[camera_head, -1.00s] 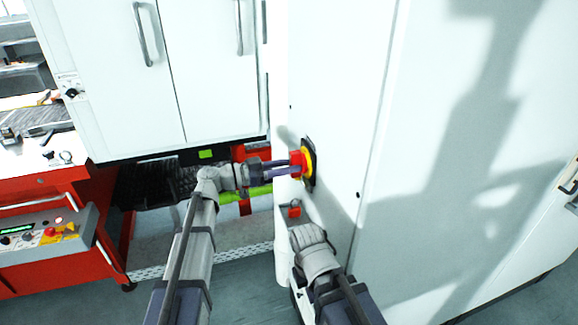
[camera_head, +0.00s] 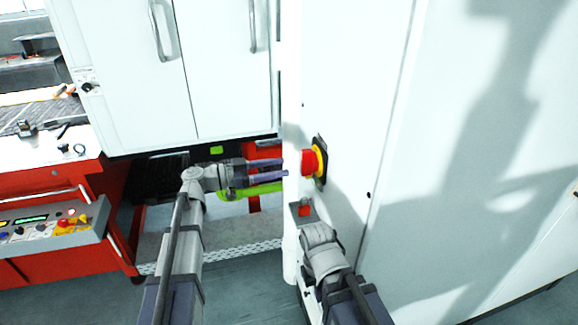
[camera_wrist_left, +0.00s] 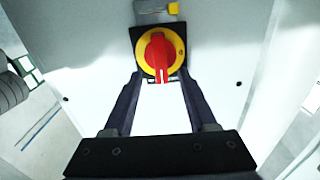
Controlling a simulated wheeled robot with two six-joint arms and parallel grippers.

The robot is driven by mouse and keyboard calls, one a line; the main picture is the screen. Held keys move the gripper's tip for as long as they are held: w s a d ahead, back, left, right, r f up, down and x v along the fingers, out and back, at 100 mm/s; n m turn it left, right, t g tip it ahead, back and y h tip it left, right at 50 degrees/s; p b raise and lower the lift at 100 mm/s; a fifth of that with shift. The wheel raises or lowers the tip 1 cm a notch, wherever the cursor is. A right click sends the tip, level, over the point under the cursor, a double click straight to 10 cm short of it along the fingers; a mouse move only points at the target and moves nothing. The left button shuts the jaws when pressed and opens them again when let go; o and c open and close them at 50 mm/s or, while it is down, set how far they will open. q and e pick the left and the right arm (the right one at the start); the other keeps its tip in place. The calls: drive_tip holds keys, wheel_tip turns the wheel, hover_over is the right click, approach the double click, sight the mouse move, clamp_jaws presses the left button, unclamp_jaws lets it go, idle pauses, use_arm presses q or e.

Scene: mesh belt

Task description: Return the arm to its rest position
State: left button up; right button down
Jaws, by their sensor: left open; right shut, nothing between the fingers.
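The red rotary knob (camera_head: 310,162) on its yellow and black plate is on the white cabinet's side; in the left wrist view the knob (camera_wrist_left: 158,58) has its handle roughly upright. My left gripper (camera_head: 284,168) is open, left of the knob and apart from it. In the left wrist view my left fingers (camera_wrist_left: 160,82) are spread, with the knob beyond and between their tips. My right gripper (camera_head: 304,212) is low in front of the cabinet, below the knob. Its fingers are hard to make out, and a red patch shows there.
The white cabinet (camera_head: 480,150) fills the right side. White doors with handles (camera_head: 222,75) stand behind my left arm. A red control cart (camera_head: 75,262) with a button panel (camera_head: 45,232) is at the left. Open floor (camera_head: 240,290) shows between my arms.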

use_arm(q)
drive_tip(key=shift+s+a, duration=0.15)
drive_tip(key=shift+a, duration=0.3)
drive_tip(key=s+d+f+n+g+y, duration=0.4)
drive_tip(key=s+d+f+g+y, duration=0.35)
drive_tip(key=s+f, duration=0.7)
drive_tip(key=s+a+f+n+t+y, duration=0.1)
drive_tip(key=s+a+f+n+y, duration=0.4)
drive_tip(key=s+y, duration=0.4)
drive_tip(key=shift+s+a+f+n+t+y, duration=0.4)
drive_tip(key=shift+f+n+y, duration=0.5)
drive_tip(key=shift+f+y, duration=0.2)
